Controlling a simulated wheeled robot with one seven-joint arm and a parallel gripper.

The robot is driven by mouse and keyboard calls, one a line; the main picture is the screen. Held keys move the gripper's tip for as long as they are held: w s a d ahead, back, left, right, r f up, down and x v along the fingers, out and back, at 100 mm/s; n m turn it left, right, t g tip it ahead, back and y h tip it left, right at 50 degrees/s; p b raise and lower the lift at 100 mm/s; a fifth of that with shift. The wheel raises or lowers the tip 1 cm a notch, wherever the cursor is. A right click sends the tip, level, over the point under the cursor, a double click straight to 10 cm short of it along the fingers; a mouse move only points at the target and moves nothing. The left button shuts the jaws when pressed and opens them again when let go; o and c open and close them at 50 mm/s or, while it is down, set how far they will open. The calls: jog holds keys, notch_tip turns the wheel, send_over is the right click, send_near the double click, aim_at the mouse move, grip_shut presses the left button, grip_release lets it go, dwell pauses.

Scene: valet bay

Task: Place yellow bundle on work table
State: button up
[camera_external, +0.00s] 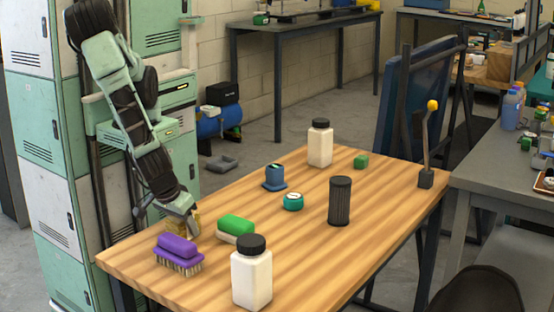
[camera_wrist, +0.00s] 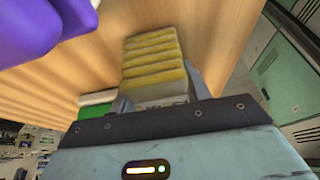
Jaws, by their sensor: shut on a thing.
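The yellow bundle (camera_wrist: 155,56) is ridged and block-like, and sits between the fingers of my gripper (camera_wrist: 160,92) in the wrist view. My gripper is shut on it. In the external view, a small part of the yellow bundle (camera_external: 194,219) shows at the tip of my gripper (camera_external: 186,217), low at the left edge of the work table (camera_external: 330,240). The arm hides most of the bundle there. I cannot tell whether the bundle touches the wooden tabletop.
A white bottle (camera_external: 251,278) stands at the front; another white bottle (camera_external: 320,145), a dark cylinder (camera_external: 339,202), a teal round item (camera_external: 293,201) and a blue item (camera_external: 274,178) stand further back. The right front tabletop is clear.

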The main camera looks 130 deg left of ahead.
jog(key=shift+f, duration=0.15)
jog(key=o, duration=1.1)
jog(key=shift+c, duration=0.2)
jog(key=p+v, duration=0.2)
jog(key=v, duration=1)
jog(key=s+a+r+m+h, duration=0.1)
jog(key=a+r+m, duration=0.15)
jog(key=a, duration=0.65)
jog(key=s+a+r+m+g+h, duration=0.15)
jog(key=a+r, duration=0.25)
jog(key=a, duration=0.4)
jog(key=a+r+m+t+h, duration=0.1)
jog(key=a+r+m+h, duration=0.2)
jog(key=a, duration=0.6)
jog(key=s+a+r+m+y, duration=0.1)
jog(key=s+a+r+m, duration=0.2)
jog(key=s+a, duration=0.3)
jog(key=shift+s+a+r+y, duration=0.4)
jog(key=shift+s+r, duration=0.2)
jog(key=shift+s, duration=0.15)
